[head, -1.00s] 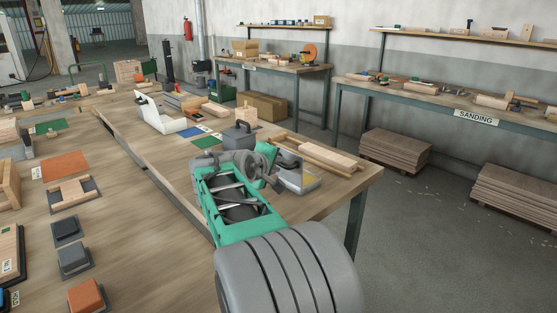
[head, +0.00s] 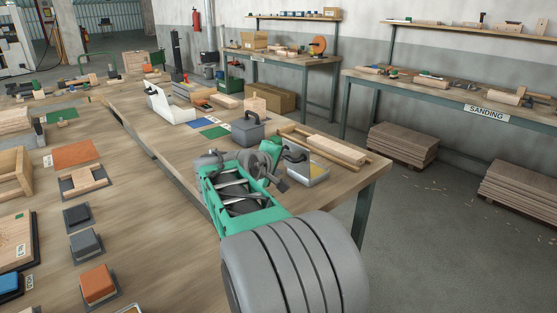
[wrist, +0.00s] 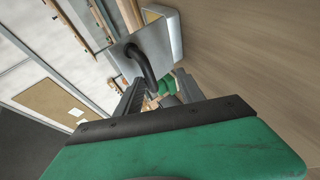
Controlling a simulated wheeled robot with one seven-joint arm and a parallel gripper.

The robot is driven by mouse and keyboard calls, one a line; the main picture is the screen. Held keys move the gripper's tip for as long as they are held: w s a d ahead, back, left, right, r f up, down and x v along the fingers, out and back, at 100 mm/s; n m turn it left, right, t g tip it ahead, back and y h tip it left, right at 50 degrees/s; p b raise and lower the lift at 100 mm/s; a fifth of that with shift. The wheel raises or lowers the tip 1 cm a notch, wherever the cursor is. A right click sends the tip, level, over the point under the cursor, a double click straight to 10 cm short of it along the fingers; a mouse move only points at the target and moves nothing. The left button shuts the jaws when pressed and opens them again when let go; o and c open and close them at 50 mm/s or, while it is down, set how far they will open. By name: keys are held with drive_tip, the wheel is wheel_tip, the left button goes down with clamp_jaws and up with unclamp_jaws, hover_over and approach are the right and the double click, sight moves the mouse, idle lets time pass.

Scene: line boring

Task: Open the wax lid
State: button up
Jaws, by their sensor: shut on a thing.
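The wax tin (head: 306,173) is a small silver box with a yellow patch on top, near the right end of the table. Its grey metal lid (wrist: 125,52) with a dark curved handle (wrist: 145,68) shows in the wrist view, beside the pale tin wall (wrist: 173,28). The handle also shows in the head view (head: 294,153). My gripper (wrist: 150,98) is shut at the lower end of the handle; the exact contact is partly hidden. The lid looks tilted against the tin, but I cannot tell its angle. In the head view my gripper (head: 279,172) is just left of the tin.
A dark grey box with a handle (head: 248,129) stands close behind my gripper. Wooden bars (head: 335,149) lie behind and right of the tin. Blue and green mats (head: 210,127) lie farther back. The table's right edge is near, with open floor beyond.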

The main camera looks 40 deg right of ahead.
drive_tip(key=shift+o, duration=1.1)
drive_tip(key=shift+s+d+f, duration=0.1)
drive_tip(key=shift+s+f, duration=0.05)
drive_tip(key=shift+f, duration=0.35)
drive_tip(key=shift+s+d+f, duration=0.1)
drive_tip(key=shift+f, duration=0.4)
drive_tip(key=r+v, duration=0.1)
drive_tip(key=v, duration=0.7)
drive_tip(key=shift+w+r+p, duration=0.25)
drive_tip(key=shift+p, duration=0.2)
